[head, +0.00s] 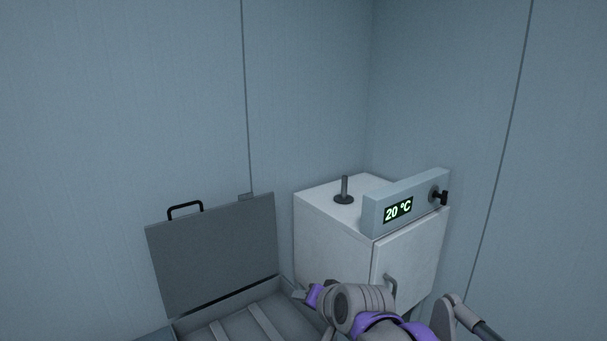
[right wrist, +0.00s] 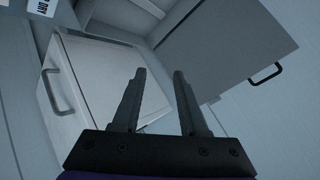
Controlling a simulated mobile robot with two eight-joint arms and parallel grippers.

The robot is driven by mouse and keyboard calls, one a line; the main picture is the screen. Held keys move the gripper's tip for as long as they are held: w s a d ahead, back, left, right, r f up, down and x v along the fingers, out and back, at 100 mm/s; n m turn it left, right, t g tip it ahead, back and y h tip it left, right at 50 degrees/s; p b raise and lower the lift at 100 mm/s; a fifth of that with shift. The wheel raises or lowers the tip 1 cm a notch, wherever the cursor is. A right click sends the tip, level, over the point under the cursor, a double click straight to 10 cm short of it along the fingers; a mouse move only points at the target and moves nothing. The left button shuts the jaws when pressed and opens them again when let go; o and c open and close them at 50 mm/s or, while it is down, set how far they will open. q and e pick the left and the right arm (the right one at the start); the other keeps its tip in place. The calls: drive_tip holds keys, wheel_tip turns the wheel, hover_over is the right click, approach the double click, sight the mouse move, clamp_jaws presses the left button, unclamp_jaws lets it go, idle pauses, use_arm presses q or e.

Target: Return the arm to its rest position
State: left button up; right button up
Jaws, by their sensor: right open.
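My right arm shows at the bottom of the head view, bent in front of the white cabinet (head: 325,238). Its gripper (head: 299,295) points left over the edge of an open grey box (head: 195,325). In the right wrist view the two dark fingers of the right gripper (right wrist: 158,76) stand apart with nothing between them. Past them are the cabinet (right wrist: 100,85) and the raised box lid (right wrist: 225,50). My left gripper is not in view.
The box lid (head: 215,255) stands up with a black handle. The cabinet carries a panel reading 20 °C (head: 398,210), a dark knob (head: 439,196), a short upright post (head: 344,190) and a door handle (head: 390,284). Walls close in behind; the space above is clear.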

drive_tip(key=s+d+f+n+g+h, duration=0.1)
drive_tip(key=s+d+f+n+h, duration=0.1)
drive_tip(key=s+d+f, duration=0.6)
drive_tip(key=s+d+f+n+g+h, duration=0.1)
drive_tip(key=s+d+f, duration=0.7)
drive_tip(key=s, duration=1)
wheel_tip(320, 180, down, 4)
drive_tip(key=shift+d+n+g+h, duration=0.4)
drive_tip(key=shift+g+h, duration=0.3)
drive_tip(key=shift+g, duration=0.1)
